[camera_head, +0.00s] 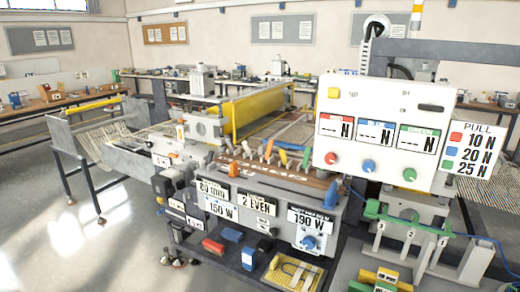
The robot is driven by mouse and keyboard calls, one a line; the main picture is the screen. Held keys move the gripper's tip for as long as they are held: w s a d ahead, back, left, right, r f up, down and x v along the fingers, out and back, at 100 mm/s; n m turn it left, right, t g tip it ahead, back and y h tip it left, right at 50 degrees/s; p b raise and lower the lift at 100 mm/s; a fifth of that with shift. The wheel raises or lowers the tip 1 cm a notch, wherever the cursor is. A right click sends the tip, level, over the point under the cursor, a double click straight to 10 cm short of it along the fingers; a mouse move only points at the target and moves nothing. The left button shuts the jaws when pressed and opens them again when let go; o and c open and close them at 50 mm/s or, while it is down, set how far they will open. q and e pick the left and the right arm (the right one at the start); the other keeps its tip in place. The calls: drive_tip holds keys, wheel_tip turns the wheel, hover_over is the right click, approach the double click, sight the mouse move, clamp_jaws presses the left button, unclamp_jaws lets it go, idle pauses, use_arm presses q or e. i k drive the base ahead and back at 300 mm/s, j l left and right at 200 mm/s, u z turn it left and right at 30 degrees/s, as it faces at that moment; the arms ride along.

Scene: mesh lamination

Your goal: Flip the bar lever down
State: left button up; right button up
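Neither of my grippers shows in the head view. A grey control console (262,196) stands in the middle of a laminating machine. Another small orange lever (180,132) is on the machine's left side. I cannot tell which of these is the bar lever.
A white panel (384,98) with coloured knobs stands at the right. A green bar (408,218) with hanging numbered pieces is below it. Small boxes and a yellow tray (293,270) are in front. Open floor (70,240) is at the left.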

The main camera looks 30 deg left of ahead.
sight(284, 158)
drive_tip(key=u, duration=0.9)
